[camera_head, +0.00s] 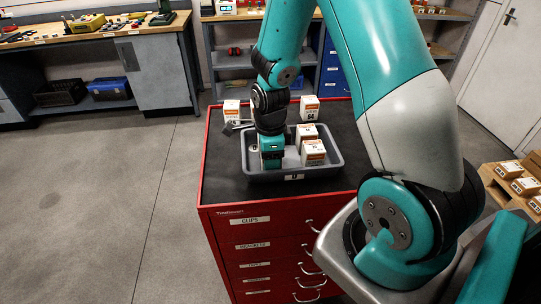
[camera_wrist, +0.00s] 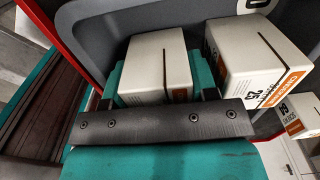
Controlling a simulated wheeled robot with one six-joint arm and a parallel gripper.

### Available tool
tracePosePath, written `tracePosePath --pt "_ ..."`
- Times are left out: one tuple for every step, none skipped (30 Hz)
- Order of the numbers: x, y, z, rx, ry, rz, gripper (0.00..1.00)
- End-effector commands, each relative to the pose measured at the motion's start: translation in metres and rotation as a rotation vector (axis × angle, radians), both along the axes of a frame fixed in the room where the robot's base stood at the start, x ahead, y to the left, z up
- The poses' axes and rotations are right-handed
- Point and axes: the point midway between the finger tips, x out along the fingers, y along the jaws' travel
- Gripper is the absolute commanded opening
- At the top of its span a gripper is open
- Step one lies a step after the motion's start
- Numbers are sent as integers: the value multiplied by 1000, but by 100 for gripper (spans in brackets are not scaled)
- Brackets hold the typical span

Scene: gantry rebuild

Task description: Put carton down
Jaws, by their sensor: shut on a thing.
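My gripper (camera_head: 271,158) points down inside the grey tray (camera_head: 245,178), at its left part. In the wrist view my gripper (camera_wrist: 157,84) is shut on a white carton (camera_wrist: 153,55), with a teal finger on either side. In the head view my gripper hides most of this carton. Whether its base touches the tray floor cannot be told. A second carton (camera_head: 313,151), with an orange band, stands in the tray to the right; a carton close beside the held one shows in the wrist view (camera_wrist: 258,70). Another carton (camera_head: 306,132) stands behind it in the tray.
The tray sits on the black top (camera_head: 222,181) of a red drawer cabinet (camera_head: 262,240). Two cartons stand behind the tray, one left (camera_head: 231,109) and one right (camera_head: 309,107). A dark tool lies by the tray's back left corner. The front left of the top is clear.

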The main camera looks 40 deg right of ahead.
Motion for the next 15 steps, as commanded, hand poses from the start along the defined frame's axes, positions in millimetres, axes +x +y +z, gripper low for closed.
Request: tracePosePath --pt "0 0 0 -1 -1 0 26" --pt "0 0 0 -1 -1 0 26" --pt "0 0 0 -1 -1 0 26" --pt "0 0 0 -1 -1 0 26" --pt "0 0 0 -1 -1 0 26" --pt "0 0 -2 0 0 0 26" --pt "0 0 -3 0 0 0 26" --pt "0 0 -4 0 0 0 26" --pt "0 0 -2 0 0 0 62" --pt "0 0 -2 0 0 0 64" --pt "0 0 -2 0 0 0 64" --pt "0 0 -2 0 0 0 64" --pt "0 0 -2 0 0 0 64" --pt "0 0 -2 0 0 0 64" --pt "0 0 -2 0 0 0 64"
